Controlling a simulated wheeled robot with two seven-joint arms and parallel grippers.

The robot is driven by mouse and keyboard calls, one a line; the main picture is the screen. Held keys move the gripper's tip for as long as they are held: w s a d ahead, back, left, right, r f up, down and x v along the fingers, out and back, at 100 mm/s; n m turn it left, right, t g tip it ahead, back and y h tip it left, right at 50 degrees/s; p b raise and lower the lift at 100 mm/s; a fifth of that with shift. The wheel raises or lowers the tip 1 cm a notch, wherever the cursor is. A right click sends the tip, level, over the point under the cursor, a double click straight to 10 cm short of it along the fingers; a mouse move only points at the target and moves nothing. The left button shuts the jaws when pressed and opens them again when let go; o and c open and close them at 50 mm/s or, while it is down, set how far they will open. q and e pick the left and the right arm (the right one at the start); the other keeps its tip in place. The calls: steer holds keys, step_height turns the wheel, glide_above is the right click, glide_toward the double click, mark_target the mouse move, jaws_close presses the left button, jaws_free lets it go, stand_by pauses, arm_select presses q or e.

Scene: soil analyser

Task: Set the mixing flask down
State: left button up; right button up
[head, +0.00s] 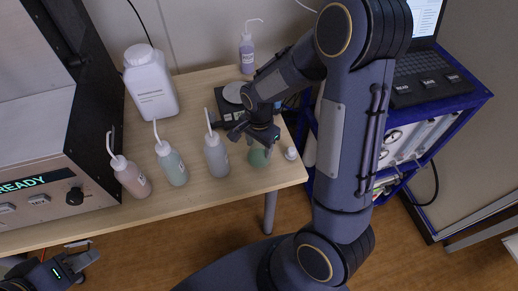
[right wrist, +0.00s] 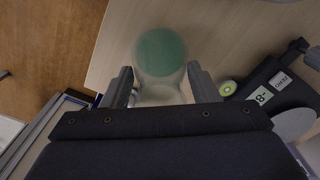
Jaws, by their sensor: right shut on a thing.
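The mixing flask (head: 259,158) is clear with green liquid, near the front right corner of the wooden table. My right gripper (head: 262,134) is shut on it from above. In the right wrist view the flask (right wrist: 162,52) sits between the two fingers of my right gripper (right wrist: 160,88), its green liquid showing beyond them. I cannot tell whether its base touches the tabletop. My left gripper (head: 78,254) is open and empty at the lower left, out beyond the table's front edge.
Three wash bottles, pink (head: 131,178), green (head: 172,166) and grey (head: 216,156), stand left of the flask. A black device with a round plate (head: 233,92) is behind it. A small white item (head: 291,153) is close on its right. A blue cart (head: 455,103) stands right.

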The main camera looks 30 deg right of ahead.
steer(key=shift+f, duration=1.2)
steer(key=shift+f, duration=0.1)
steer(key=shift+f+b, duration=0.15)
steer(key=shift+b, duration=0.15)
steer(key=o, duration=1)
steer(key=shift+c, duration=0.2)
